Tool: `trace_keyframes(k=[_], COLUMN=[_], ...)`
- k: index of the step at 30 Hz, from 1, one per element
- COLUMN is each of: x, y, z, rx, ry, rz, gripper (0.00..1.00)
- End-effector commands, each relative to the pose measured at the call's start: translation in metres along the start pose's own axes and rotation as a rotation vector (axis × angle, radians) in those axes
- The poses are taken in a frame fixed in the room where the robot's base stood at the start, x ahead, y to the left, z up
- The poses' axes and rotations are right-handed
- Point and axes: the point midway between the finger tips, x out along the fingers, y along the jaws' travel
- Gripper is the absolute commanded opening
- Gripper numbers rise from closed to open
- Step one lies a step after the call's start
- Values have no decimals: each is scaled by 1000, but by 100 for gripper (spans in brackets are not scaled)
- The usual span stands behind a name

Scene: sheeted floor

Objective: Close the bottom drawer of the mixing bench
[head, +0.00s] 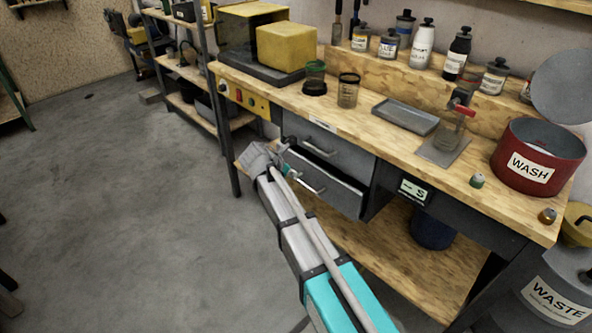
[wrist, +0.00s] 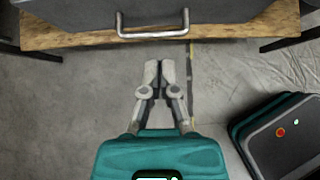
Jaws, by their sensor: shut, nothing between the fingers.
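The mixing bench (head: 352,118) has two grey drawers under its left part. The top drawer (head: 345,155) looks closed or nearly so. The bottom drawer (head: 335,196) stands out past it, with a dark opening along its top and its side showing. Its metal handle (head: 312,188) is on the front. My gripper (head: 284,147) is in front of the drawers, partly hidden by my arm. In the wrist view my gripper (wrist: 160,66) is shut and empty, its fingertips pointing toward a drawer handle (wrist: 152,32), with a visible gap between them.
A wooden lower shelf (head: 400,262) runs under the bench, holding a dark blue bucket (head: 432,230). A waste bin (head: 545,300) stands at the right. A metal rack (head: 200,75) is behind on the left. The grey floor (head: 130,210) left of the bench is open.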

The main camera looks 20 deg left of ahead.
Motion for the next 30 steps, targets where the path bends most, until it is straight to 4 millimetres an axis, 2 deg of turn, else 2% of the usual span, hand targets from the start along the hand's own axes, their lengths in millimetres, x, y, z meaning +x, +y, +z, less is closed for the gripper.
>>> trace_keyframes(k=[4, 17, 30], x=[-6, -5, 16], y=[0, 0, -7], z=[1, 0, -20], rx=[0, 0, -4], ry=[0, -1, -140], rz=[0, -1, -19], gripper=[0, 0, 0])
